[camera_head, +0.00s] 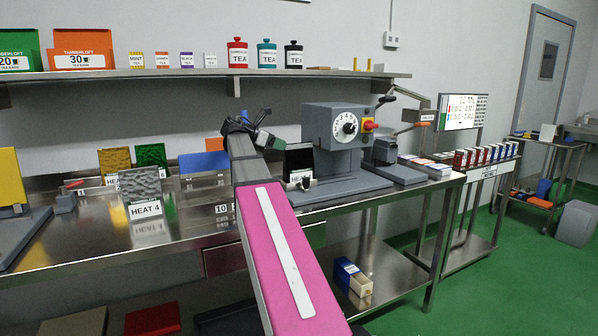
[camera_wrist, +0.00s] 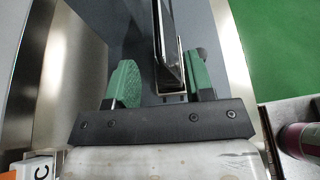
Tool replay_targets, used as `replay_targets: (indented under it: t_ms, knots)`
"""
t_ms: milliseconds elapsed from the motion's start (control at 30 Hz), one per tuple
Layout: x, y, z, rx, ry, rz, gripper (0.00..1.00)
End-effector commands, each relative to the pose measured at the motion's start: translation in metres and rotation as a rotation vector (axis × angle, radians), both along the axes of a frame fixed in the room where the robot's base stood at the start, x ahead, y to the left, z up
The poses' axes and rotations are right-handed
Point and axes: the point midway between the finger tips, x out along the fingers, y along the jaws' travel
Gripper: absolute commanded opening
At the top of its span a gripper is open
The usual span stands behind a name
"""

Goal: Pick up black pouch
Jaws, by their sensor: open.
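The black pouch (camera_head: 299,159) stands upright at the front of the grey sealing machine (camera_head: 335,135), with a white HEAT label low on its face, partly cut off from view. In the wrist view the pouch (camera_wrist: 171,40) shows edge-on as a thin dark slab in a metal holder (camera_wrist: 168,88). My gripper (camera_wrist: 160,66) is open, with its green fingers on either side of the pouch. The pouch lies nearer the right finger; I cannot tell whether they touch. In the head view my gripper (camera_head: 268,138) is up and left of the pouch, partly hidden by my arm.
A silver pouch (camera_head: 140,185) marked HEAT 4 stands on the steel bench (camera_head: 190,225) at left. Gold (camera_head: 115,160) and green (camera_head: 150,155) pouches stand behind it. A shelf (camera_head: 200,73) with canisters and boxes runs above. A second grey device (camera_head: 388,150) stands right.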

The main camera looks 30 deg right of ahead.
Motion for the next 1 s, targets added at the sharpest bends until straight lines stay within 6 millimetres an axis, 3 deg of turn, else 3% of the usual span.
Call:
replay_targets:
  t_ms: [267,600,833,867,1000]
  knots:
    - [-0.001,-0.016,-0.007,0.000,0.001,-0.001,0.48]
    - [-0.003,-0.059,-0.024,0.001,0.000,0.000,0.48]
    - [-0.003,-0.061,-0.025,0.001,0.000,0.001,0.48]
    - [-0.003,-0.061,-0.025,0.001,0.000,0.001,0.45]
    - [-0.003,-0.061,-0.025,0.001,0.000,0.001,0.00]
